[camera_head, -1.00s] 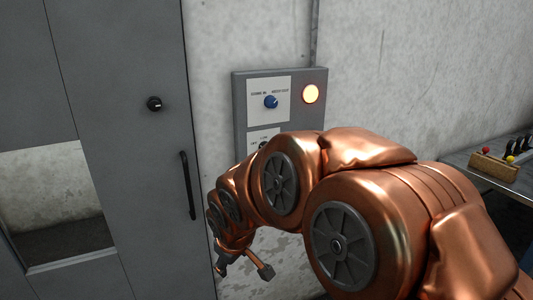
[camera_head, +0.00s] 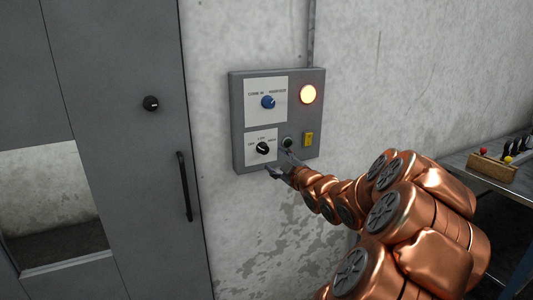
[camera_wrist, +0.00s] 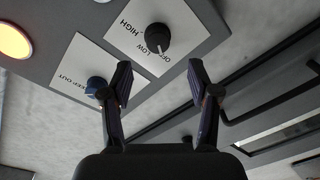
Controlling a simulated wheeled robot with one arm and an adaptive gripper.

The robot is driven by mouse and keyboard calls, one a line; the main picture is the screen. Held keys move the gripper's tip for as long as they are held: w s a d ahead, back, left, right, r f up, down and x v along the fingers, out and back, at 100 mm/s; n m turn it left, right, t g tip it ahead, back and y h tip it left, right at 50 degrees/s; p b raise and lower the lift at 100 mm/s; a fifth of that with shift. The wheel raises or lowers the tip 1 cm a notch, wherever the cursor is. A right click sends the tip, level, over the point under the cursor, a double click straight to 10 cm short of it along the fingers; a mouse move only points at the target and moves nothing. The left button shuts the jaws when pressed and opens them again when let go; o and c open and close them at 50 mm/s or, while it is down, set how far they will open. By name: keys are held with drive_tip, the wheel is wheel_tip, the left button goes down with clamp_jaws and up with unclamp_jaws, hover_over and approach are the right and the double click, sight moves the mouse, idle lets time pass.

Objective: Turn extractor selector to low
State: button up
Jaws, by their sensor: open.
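The extractor selector is a black knob (camera_head: 262,148) on a white plate marked OFF, LOW and HIGH, low on the grey wall panel. In the wrist view the knob (camera_wrist: 158,38) shows upside down, beyond my fingertips, roughly in line with the gap between them. Its small pale mark seems to point toward OFF, though it is small. My gripper (camera_head: 279,162) is open and empty, just in front of the panel, at the knob's lower right. In the wrist view both fingers of my gripper (camera_wrist: 160,73) are spread, apart from the knob.
The panel (camera_head: 237,120) also bears a blue knob (camera_head: 268,102), a lit round lamp (camera_head: 308,94), a small dark round control (camera_head: 288,142) and a yellow switch (camera_head: 308,139). A grey door with a handle (camera_head: 185,186) stands left. A bench (camera_head: 475,163) is at right.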

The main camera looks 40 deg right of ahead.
sight(265, 150)
drive_tip(key=shift+p+x, duration=1.05)
drive_tip(key=shift+x, duration=2.8)
drive_tip(key=shift+d+r, duration=0.15)
drive_tip(key=c, duration=1.2)
drive_tip(key=shift+o, duration=0.2)
